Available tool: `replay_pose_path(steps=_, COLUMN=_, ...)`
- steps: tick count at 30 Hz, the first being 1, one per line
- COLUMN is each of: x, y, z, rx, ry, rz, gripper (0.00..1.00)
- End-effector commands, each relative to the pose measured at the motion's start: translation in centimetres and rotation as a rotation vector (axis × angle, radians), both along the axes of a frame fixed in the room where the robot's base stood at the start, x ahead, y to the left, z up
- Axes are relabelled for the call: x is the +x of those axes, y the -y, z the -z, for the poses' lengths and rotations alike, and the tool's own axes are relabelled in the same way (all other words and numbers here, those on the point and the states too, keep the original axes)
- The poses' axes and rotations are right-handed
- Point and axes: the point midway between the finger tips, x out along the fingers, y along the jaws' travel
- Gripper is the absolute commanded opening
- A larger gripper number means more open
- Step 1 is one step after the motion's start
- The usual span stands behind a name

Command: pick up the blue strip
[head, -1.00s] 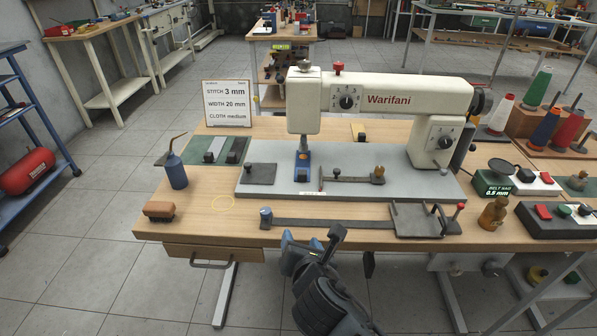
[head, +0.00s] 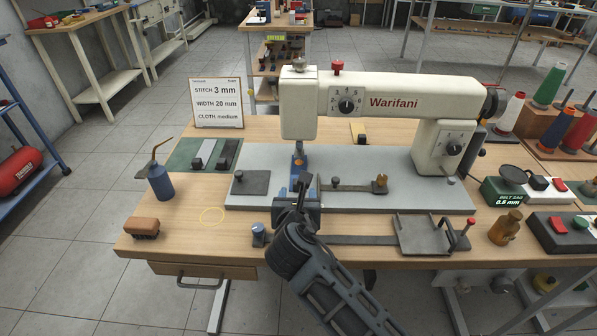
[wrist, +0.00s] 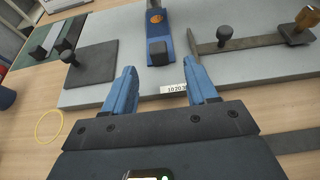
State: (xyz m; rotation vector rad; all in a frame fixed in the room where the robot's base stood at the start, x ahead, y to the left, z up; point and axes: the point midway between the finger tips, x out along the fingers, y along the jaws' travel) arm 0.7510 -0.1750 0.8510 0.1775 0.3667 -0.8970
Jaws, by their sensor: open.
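The blue strip (wrist: 151,18) lies on the grey machine bed under the sewing head, with a dark square knob (wrist: 158,52) at its near end. In the head view the blue strip (head: 298,162) shows beneath the needle area, its near part hidden by my gripper. My gripper (head: 307,199) is over the front of the bed. In the wrist view my gripper (wrist: 161,72) has its two blue fingers apart and empty, with the knob just beyond and between the tips.
A grey plate with a knob (head: 252,183) lies left of the strip. A flat metal arm with a brass post (head: 381,184) lies right. The sewing machine head (head: 298,108) stands over the strip. A blue oil bottle (head: 160,184) stands left.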

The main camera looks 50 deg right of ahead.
Motion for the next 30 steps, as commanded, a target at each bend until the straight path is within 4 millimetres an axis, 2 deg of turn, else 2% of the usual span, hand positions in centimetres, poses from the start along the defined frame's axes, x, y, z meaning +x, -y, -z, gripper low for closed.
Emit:
replay_pose_path(steps=18, x=4.3, y=5.1, z=2.3, rx=0.001, ry=0.001, rz=0.000, gripper=0.57)
replay_pose_path(steps=27, x=4.5, y=5.4, z=2.5, rx=0.001, ry=0.001, rz=-0.001, gripper=0.57)
replay_pose_path(steps=30, x=4.5, y=5.4, z=2.5, rx=0.001, ry=0.001, rz=-0.001, gripper=0.48)
